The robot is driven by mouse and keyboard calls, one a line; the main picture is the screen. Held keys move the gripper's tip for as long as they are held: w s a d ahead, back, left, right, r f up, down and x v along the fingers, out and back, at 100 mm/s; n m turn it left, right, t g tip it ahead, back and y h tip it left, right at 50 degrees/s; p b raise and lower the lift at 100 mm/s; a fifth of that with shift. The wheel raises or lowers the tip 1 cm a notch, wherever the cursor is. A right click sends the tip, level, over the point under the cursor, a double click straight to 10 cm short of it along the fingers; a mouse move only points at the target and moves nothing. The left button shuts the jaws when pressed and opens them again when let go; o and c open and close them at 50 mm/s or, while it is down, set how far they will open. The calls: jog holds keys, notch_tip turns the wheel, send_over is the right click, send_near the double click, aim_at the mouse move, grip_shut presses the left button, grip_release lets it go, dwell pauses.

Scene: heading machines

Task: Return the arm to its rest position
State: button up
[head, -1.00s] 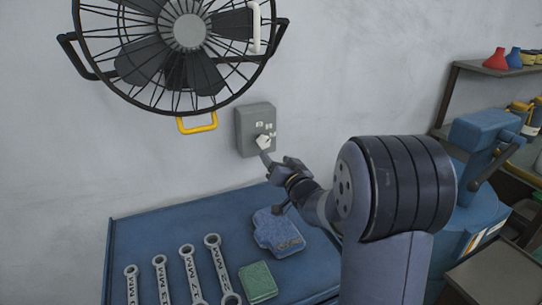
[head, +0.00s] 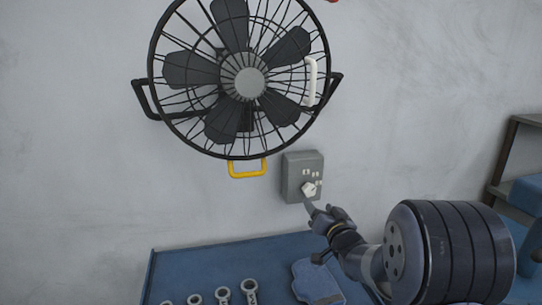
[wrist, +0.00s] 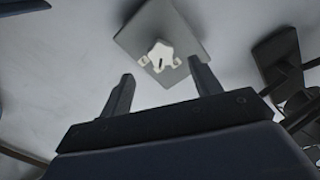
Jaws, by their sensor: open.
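My gripper (head: 312,208) is in front of the grey wall switch box (head: 290,180), close to its white knob (head: 308,188). In the wrist view the gripper (wrist: 161,72) is open, its two fingers apart with nothing between them. There the box (wrist: 145,35) and its white knob (wrist: 161,55) lie beyond the fingertips, and the knob appears clear of both fingers. My arm reaches in from the lower right of the head view.
A black caged fan (head: 249,83) is on the wall above, with a yellow handle (head: 248,169) below it. A blue bench top (head: 220,262) holds several wrenches (head: 222,294) and a blue object (head: 315,281). A shelf (head: 515,160) stands at right.

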aim_at(310, 193)
jog(key=w, duration=0.3)
jog(key=w+a+p, duration=0.1)
jog(key=w, duration=0.2)
jog(key=shift+w+a, duration=0.2)
jog(key=shift+w, duration=0.15)
jog(key=shift+s, duration=0.1)
